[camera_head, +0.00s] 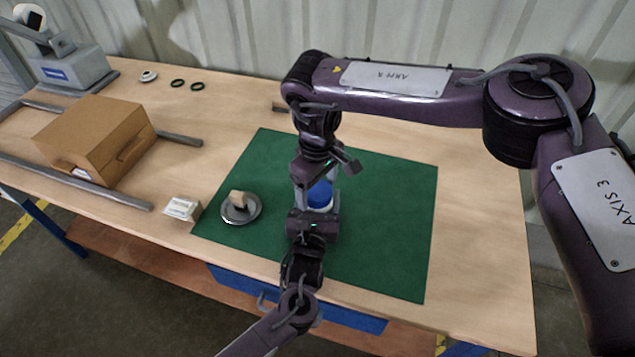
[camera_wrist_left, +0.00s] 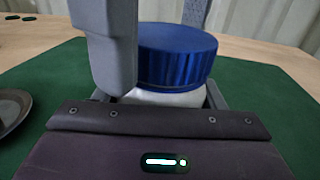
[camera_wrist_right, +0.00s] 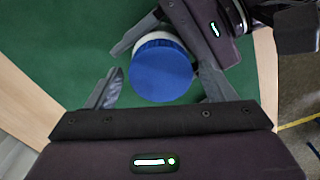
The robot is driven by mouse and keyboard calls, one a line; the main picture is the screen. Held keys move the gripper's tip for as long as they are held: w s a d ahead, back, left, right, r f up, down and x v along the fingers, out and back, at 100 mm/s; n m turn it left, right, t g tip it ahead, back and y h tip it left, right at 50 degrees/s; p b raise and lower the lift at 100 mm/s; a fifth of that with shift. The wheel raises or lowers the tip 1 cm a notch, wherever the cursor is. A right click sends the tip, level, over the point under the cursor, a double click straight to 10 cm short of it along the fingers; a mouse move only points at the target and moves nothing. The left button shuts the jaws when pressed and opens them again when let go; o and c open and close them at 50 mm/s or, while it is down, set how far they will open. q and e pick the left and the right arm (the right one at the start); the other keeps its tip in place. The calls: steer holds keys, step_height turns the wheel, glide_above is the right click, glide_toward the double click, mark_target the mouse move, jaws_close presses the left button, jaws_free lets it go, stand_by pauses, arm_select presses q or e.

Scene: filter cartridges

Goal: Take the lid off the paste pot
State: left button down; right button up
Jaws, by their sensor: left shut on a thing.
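The paste pot has a blue ribbed lid (camera_head: 320,195) and a white body (camera_wrist_left: 165,98). It stands upright on the green mat (camera_head: 385,240), partly hidden by my grippers in the head view. My left gripper (camera_head: 315,213) reaches in from the near side and is shut on the white body, below the lid. My right gripper (camera_head: 318,184) is above the pot and open. In the right wrist view, the lid (camera_wrist_right: 161,72) lies between its spread fingers, with a clear gap on the left finger's side. The lid is seated on the pot.
A grey round dish (camera_head: 254,211) with a tan piece on it sits on the mat's left side. A small white box (camera_head: 182,208) is beside the mat. A brown case (camera_head: 95,140), rails and black rings (camera_head: 178,84) lie farther left. The mat's right side is clear.

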steer(key=c, duration=1)
steer(key=shift+o, duration=0.2)
steer(key=n, duration=0.3)
steer(key=shift+n, duration=0.4)
steer(key=n, duration=0.8)
steer(key=shift+n, duration=0.3)
steer(key=n, duration=0.4)
steer(key=shift+r, duration=0.1)
steer(key=n, duration=0.4)
steer(key=shift+w+n, duration=0.1)
steer(key=shift+n, duration=0.2)
steer(key=n, duration=0.8)
steer(key=shift+n, duration=0.3)
steer(key=n, duration=0.6)
steer(key=shift+r, duration=0.2)
steer(key=shift+r, duration=0.95)
